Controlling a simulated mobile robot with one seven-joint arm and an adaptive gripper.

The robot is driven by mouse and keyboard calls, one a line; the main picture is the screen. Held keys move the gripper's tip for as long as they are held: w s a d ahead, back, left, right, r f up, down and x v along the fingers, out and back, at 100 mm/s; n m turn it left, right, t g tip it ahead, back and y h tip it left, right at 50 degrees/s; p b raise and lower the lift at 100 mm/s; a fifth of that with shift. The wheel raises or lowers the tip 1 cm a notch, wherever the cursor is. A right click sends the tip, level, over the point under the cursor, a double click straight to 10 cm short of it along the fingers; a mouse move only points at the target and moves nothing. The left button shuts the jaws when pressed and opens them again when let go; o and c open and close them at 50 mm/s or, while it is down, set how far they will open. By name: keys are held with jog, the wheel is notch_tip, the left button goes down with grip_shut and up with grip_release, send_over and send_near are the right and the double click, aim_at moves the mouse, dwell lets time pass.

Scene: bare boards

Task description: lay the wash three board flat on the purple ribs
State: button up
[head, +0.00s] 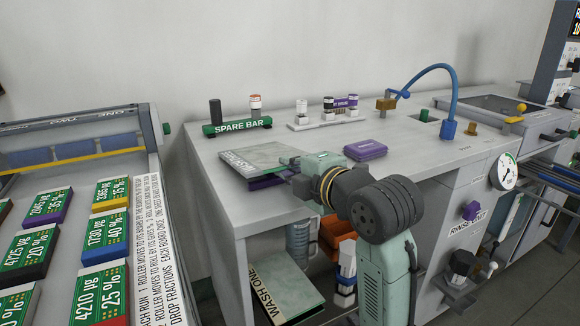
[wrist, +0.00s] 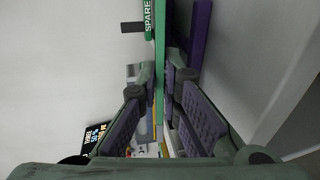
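The wash three board (head: 262,154) is a thin grey-green plate with a white label strip at its left end; the lettering is too small to read fully. It lies about level over the purple ribs (head: 266,182), which show under its front edge. In the wrist view the board (wrist: 159,60) is seen edge-on, with purple ribs (wrist: 198,35) beside it; I cannot tell if it rests fully on them. My gripper (head: 300,163) is at the board's right end. In the wrist view its fingers (wrist: 160,88) close on both faces of the board.
A green spare bar (head: 237,126) with rollers stands behind the board. A purple block (head: 365,149) lies to the right of my gripper. A wash one board (head: 270,288) is on the shelf below. A panel with several coloured cards (head: 100,229) is at left.

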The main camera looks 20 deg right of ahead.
jog(key=o, duration=0.5)
jog(key=shift+o, duration=0.4)
jog(key=o, duration=1.3)
jog(key=shift+o, duration=1.4)
jog(key=shift+f, duration=0.1)
jog(key=shift+s, duration=0.1)
jog(key=shift+s+d, duration=0.1)
jog(key=shift+s, duration=0.65)
jog(key=shift+c, duration=0.3)
jog(key=shift+s, duration=0.15)
jog(key=shift+o, duration=0.3)
jog(key=shift+s+d+b, duration=0.1)
jog(key=shift+s+b, duration=0.2)
jog(key=shift+s, duration=0.35)
